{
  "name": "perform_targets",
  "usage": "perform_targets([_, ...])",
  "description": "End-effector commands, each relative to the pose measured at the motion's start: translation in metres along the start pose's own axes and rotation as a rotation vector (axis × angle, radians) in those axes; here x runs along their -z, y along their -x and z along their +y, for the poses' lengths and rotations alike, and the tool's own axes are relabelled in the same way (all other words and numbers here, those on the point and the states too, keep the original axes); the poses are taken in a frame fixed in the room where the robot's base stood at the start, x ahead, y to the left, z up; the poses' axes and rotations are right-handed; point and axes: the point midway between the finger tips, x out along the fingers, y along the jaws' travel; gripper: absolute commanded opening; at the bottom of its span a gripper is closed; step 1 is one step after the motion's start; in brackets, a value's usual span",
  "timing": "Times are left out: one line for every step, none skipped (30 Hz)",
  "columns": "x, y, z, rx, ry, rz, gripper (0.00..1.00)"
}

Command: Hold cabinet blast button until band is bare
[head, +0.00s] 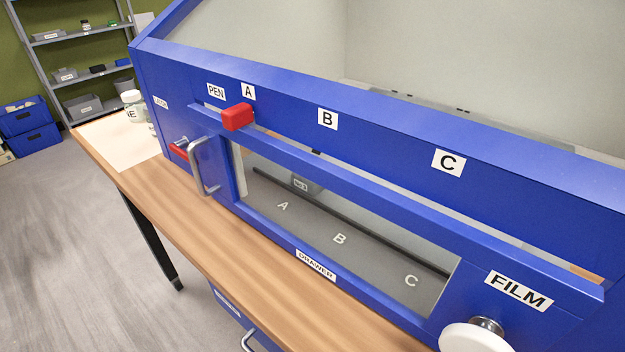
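The blue cabinet (400,208) fills the middle and right of the head view. A red block (238,117) sits on its slotted front bar, below the label A (248,91); labels B (327,118) and C (448,162) follow to the right. Through the front window I see a grey floor (320,222) marked A, B and C, with a dark rail behind the letters. A small grey labelled piece (307,183) lies near the rail. I cannot make out a blast button or tell which part is the band. My gripper is not in view.
A metal handle (204,168) and a red lever (179,151) stick out at the window's left. A white knob (474,338) sits under the FILM label (518,291). Jars (133,104) stand on the wooden bench (165,205). Shelves and blue bins (30,138) are behind; floor at left is clear.

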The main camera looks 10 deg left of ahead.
Motion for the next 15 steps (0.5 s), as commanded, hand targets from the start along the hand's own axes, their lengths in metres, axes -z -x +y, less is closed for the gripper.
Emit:
perform_targets([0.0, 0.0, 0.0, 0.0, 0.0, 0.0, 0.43])
perform_targets([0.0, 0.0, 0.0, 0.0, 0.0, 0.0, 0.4])
perform_targets([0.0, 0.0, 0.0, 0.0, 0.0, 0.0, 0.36])
perform_targets([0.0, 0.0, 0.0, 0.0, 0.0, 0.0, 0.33])
perform_targets([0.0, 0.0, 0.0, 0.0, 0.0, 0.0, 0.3])
perform_targets([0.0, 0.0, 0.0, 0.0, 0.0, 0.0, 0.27])
perform_targets([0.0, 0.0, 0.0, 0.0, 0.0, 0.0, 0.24])
perform_targets([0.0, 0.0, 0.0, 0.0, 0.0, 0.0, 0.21])
perform_targets([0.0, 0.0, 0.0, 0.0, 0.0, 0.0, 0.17])
perform_targets([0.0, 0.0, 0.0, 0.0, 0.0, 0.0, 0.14])
perform_targets([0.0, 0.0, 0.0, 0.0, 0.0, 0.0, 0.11])
perform_targets([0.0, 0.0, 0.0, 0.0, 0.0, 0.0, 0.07])
perform_targets([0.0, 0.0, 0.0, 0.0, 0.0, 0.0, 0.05])
perform_targets([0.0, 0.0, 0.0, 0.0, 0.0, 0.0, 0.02])
perform_targets([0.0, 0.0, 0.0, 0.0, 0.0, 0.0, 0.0])
